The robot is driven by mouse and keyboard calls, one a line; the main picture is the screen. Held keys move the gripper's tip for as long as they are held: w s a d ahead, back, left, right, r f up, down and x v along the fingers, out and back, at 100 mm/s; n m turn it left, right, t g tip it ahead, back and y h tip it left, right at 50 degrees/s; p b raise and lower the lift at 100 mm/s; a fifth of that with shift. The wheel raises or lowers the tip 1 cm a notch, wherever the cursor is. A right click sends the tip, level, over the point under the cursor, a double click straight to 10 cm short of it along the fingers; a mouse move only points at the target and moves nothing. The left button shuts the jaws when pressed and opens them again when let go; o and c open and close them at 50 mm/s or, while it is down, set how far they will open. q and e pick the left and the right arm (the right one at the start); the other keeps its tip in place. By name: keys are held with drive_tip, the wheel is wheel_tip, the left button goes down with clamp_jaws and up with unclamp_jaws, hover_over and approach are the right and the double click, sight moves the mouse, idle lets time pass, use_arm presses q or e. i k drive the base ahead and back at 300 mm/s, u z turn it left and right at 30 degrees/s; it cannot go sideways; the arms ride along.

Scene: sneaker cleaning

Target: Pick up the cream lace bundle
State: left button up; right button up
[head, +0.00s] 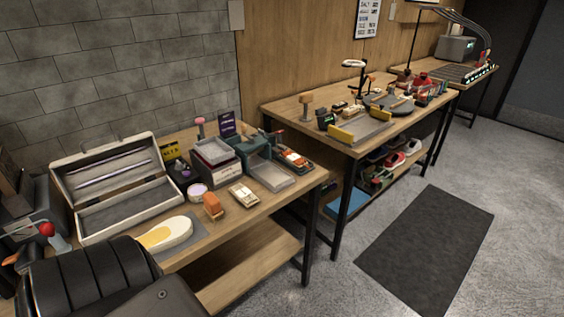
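What looks like the cream lace bundle (243,195) is a small, pale, oblong bundle.
An open grey case (110,190) and a white-and-yellow sole (166,234) on a mat are to the left. A second bench (340,165) with tools is to the right. A dark mat (425,250) lies on the floor.

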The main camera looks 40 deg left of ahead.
sight(242, 194)
drive_tip(key=i, duration=3.3)
drive_tip(key=u, duration=3.4)
